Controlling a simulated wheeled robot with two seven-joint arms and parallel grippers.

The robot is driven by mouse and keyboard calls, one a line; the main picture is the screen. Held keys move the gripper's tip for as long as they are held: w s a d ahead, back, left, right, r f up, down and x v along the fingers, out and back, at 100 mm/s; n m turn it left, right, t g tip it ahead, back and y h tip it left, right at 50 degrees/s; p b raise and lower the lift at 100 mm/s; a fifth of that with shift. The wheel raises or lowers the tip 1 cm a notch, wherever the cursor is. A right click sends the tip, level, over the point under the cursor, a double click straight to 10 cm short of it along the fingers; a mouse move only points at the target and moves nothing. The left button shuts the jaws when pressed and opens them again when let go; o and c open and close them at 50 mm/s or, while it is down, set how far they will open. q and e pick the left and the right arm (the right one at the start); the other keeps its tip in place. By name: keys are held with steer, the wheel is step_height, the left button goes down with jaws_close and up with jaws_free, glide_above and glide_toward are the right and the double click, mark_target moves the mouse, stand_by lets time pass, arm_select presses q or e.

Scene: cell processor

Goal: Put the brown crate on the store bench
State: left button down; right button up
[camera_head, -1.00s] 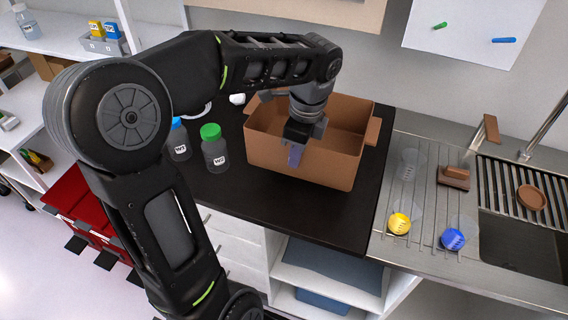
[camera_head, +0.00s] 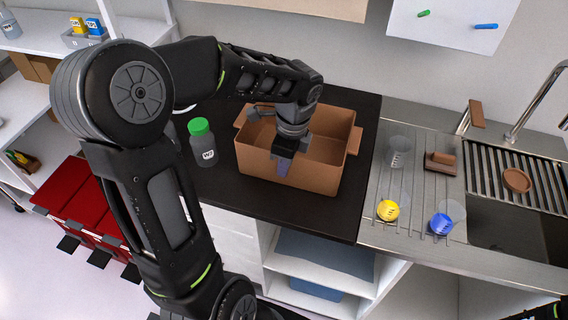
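The brown crate (camera_head: 312,181) is an open box with side handles. It stands upright on the black bench top (camera_head: 225,190), near the sink unit, and looks empty as far as I can see inside. My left gripper (camera_head: 283,166) points down at the crate's near wall, with its fingers overlapping that wall in view. The picture does not show whether the fingers are apart or closed on the wall. A small dark part of what looks like my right arm shows at the bottom right corner; its gripper is out of view. I cannot tell which surface is the store bench.
A green-capped bottle (camera_head: 202,143) stands left of the crate. Right of it is a steel drainer with beakers, a yellow (camera_head: 388,210) and a blue (camera_head: 440,224) item, a brown block (camera_head: 441,162) and a sink (camera_head: 510,235). Red bins (camera_head: 75,190) and white shelves are at left.

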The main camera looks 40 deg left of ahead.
arm_select(q)
steer(key=shift+f, duration=0.1)
steer(key=c, duration=2.1)
jaws_free()
steer(key=o, duration=0.4)
steer(key=r, duration=0.4)
steer(key=d+r, duration=0.1)
steer(key=r, duration=0.7)
steer(key=shift+w+d+r+b, duration=0.1)
steer(key=shift+w+d+b, duration=0.1)
steer(key=shift+b, duration=0.2)
